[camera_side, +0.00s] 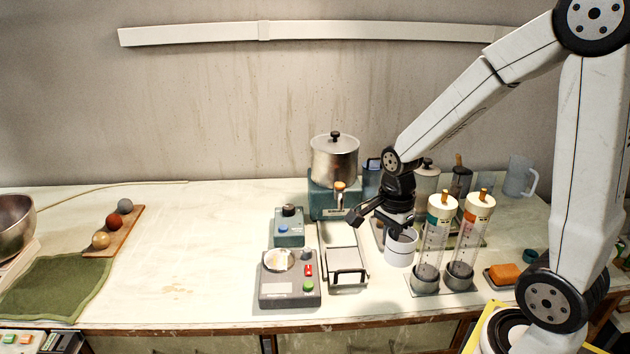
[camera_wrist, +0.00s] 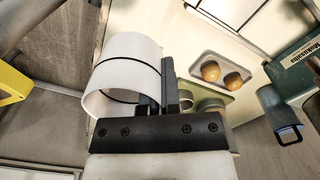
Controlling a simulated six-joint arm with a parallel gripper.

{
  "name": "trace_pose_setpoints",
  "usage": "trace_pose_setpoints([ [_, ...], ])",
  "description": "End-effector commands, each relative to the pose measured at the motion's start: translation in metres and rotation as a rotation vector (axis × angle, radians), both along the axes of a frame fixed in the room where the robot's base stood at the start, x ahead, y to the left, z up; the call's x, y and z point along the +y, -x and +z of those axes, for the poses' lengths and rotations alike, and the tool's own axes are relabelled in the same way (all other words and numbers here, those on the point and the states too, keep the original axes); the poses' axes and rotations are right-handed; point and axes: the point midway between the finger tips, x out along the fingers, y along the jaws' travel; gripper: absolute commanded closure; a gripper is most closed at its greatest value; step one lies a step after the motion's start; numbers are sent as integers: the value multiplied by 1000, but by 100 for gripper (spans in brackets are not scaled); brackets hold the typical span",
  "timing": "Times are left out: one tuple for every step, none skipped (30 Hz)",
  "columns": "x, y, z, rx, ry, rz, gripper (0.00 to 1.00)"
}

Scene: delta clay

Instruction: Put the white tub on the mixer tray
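The white tub (camera_side: 399,250) stands upright, open end up, right of the middle of the bench. In the wrist view the tub (camera_wrist: 118,62) is large, with a dark line around it. My gripper (camera_side: 392,231) is at its rim, pointing down. In the wrist view my gripper (camera_wrist: 163,94) has its fingers close together with the tub's near wall between them. I cannot tell whether the tub's base touches the bench. Left of it is a pale, shallow tray with a wire handle (camera_side: 343,262), likely the mixer tray; nothing lies on it.
A grey device (camera_side: 290,291) with buttons and a round plate stands left of the tray. A small teal box (camera_side: 288,234) and a steel pot (camera_side: 334,158) are behind. Two capped clear cylinders (camera_side: 432,245) stand close right of the tub.

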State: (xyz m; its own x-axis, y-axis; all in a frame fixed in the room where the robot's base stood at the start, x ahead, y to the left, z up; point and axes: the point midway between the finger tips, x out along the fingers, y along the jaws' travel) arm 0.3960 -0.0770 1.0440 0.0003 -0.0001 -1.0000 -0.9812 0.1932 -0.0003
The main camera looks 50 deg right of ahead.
Motion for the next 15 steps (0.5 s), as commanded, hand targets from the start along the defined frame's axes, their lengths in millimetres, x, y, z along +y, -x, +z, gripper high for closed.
trace_pose_setpoints([
  [2,-1,6,-4,1,4,100],
  [2,-1,10,-5,1,6,100],
  [4,-1,14,-5,1,9,100],
  [5,-2,18,-5,2,11,100],
  [6,-2,21,-5,2,14,100],
  [8,-1,26,-5,2,17,100],
  [9,-1,29,-4,2,19,100],
  [10,-1,32,-3,2,20,100],
  [11,-1,35,-3,2,22,100],
  [11,0,37,-2,1,23,100],
  [12,0,38,-1,1,24,100],
  [12,0,39,-1,1,25,100],
  [12,0,40,-1,1,25,100],
  [12,0,40,0,1,25,100],
  [12,0,40,0,1,25,100],
])
